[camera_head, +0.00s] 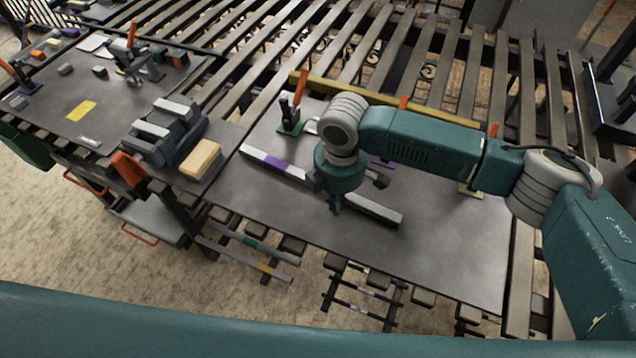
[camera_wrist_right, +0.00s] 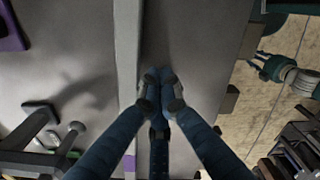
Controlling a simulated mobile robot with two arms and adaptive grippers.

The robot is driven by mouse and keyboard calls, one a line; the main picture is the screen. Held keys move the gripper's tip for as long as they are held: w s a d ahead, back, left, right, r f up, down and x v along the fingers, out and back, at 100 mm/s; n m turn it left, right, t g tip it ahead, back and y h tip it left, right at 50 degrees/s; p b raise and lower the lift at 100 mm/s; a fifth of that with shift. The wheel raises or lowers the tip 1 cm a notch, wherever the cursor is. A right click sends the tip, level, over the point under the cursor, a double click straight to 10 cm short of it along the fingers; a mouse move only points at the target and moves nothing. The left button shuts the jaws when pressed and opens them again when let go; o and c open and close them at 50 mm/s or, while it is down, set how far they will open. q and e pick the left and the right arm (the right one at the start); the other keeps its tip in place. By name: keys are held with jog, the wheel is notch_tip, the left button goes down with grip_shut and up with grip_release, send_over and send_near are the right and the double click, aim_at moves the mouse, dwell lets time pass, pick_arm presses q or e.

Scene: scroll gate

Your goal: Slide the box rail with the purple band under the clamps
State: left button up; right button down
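The light grey box rail (camera_head: 380,211) with a purple band (camera_head: 278,163) lies slantwise on the dark table; my right arm hides its middle. Its side also shows in the right wrist view (camera_wrist_right: 127,60). My right gripper (camera_head: 335,208) is low over the table at the rail's near side. In the right wrist view its fingertips (camera_wrist_right: 158,77) are together beside the rail, with nothing between them. A clamp with an orange handle (camera_head: 292,115) stands behind the rail. More clamps, one with a purple base (camera_head: 382,164), are partly hidden by my arm. My left gripper (camera_wrist_right: 263,64) shows small over the floor.
A yellow bar (camera_head: 318,84) lies along the table's back. A dark block stack (camera_head: 165,130) and a wooden block (camera_head: 201,159) sit left of the rail. The table front (camera_head: 420,255) is clear. Slatted racks fill the back.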

jog(key=shift+w+d+b, duration=0.15)
jog(key=shift+w+d, duration=0.15)
jog(key=shift+w, duration=0.6)
jog(key=shift+w+d+b, duration=0.2)
jog(key=shift+w+d, duration=0.05)
jog(key=shift+w, duration=0.6)
jog(key=shift+w+d+b, duration=0.15)
jog(key=shift+w+d, duration=0.15)
jog(key=shift+w, duration=0.6)
jog(key=shift+s, duration=0.1)
jog(key=shift+s+a+r+p, duration=0.1)
jog(key=shift+s+a+p, duration=0.2)
jog(key=shift+s+p, duration=0.55)
jog(key=shift+s+a, duration=0.1)
jog(key=shift+s, duration=0.2)
jog(key=shift+p, duration=0.3)
notch_tip(320, 180, up, 8)
jog(key=p, duration=0.8)
